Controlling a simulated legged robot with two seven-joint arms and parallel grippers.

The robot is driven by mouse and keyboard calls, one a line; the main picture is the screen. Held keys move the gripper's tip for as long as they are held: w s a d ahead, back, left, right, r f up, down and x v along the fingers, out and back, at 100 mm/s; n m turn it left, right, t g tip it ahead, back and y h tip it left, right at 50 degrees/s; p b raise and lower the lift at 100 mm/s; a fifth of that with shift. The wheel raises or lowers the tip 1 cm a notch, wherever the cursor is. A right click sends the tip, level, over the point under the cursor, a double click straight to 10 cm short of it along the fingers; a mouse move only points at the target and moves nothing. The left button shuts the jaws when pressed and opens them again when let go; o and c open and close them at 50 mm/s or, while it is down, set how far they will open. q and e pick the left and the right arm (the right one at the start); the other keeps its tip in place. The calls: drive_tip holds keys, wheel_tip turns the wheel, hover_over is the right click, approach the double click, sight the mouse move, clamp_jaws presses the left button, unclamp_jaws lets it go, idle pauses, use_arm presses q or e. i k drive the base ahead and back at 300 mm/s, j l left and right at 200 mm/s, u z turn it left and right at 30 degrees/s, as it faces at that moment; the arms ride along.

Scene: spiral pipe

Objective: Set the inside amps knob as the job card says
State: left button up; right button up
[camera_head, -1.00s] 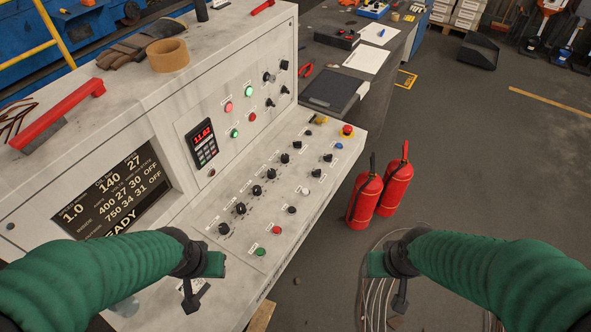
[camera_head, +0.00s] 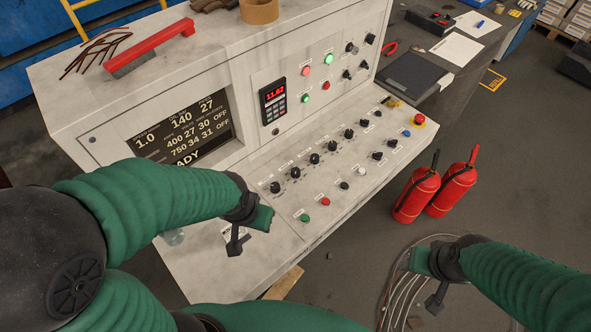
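The white control console (camera_head: 215,262) fills the middle. Its sloped panel carries a diagonal row of black knobs (camera_head: 315,158), with a second row of knobs and buttons in front. Their labels are too small to read, so I cannot tell which is the inside amps knob. The console screen (camera_head: 188,128) shows rows of numbers and "OFF". White paper sheets (camera_head: 468,50) lie on the far bench; I cannot tell if one is the job card. My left gripper (camera_head: 255,225) is over the console's near end, apart from the knobs. My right gripper (camera_head: 428,277) is over the floor, empty.
A red digital keypad (camera_head: 273,100) is on the upright panel. A red-handled brush (camera_head: 150,48) and tape roll (camera_head: 260,10) lie on top.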

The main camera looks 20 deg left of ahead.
sight(296, 172)
drive_tip(key=k+u, duration=0.3)
drive_tip(key=u, duration=0.15)
drive_tip(key=k+u, duration=0.3)
drive_tip(key=u, duration=0.15)
